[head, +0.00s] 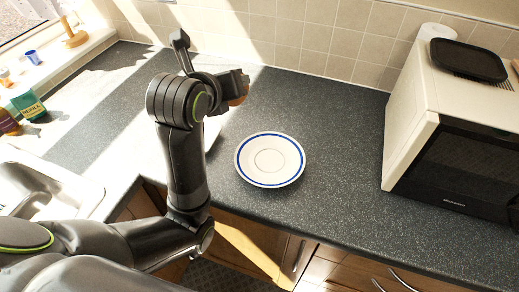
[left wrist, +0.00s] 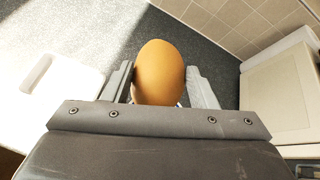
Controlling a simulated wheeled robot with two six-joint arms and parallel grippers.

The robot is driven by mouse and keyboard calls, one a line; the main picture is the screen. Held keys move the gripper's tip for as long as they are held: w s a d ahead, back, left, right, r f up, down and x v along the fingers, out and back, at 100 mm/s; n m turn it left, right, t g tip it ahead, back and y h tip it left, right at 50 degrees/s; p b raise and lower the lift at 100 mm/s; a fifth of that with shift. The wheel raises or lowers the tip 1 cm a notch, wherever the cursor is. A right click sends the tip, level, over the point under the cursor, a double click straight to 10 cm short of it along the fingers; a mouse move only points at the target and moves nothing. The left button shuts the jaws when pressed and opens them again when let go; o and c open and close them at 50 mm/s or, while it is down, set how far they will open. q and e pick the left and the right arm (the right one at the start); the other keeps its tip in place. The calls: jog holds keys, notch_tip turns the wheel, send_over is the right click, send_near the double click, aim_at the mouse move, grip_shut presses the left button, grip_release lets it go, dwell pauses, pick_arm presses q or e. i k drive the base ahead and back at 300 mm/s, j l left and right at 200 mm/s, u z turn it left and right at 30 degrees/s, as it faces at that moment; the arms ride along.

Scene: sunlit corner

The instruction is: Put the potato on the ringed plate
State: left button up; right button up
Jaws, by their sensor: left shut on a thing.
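The ringed plate (head: 243,160) is white with a blue band near its rim and a thin inner ring. It lies flat and empty on the dark worktop in the head view. My left gripper (left wrist: 159,86) is shut on the potato (left wrist: 158,68), a smooth orange-brown oval between its two fingers. In the head view the potato (head: 240,98) shows only as a brown edge behind the gripper, up and left of the plate. The potato looks held above the worktop, though its height is hard to tell. My right gripper is not in view.
A white board (left wrist: 65,85) lies left of the gripper in the wrist view. A microwave (head: 450,150) with a black tray (head: 468,60) on top stands at the right. A sink (head: 40,190) is at the left. The worktop between plate and microwave is clear.

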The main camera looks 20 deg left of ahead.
aim_at(270, 160)
jog(key=k+l+z, duration=0.1)
jog(key=k+z, duration=0.35)
jog(key=j+z, duration=0.35)
jog(key=k+j+z, duration=0.1)
jog(key=j+z, duration=0.3)
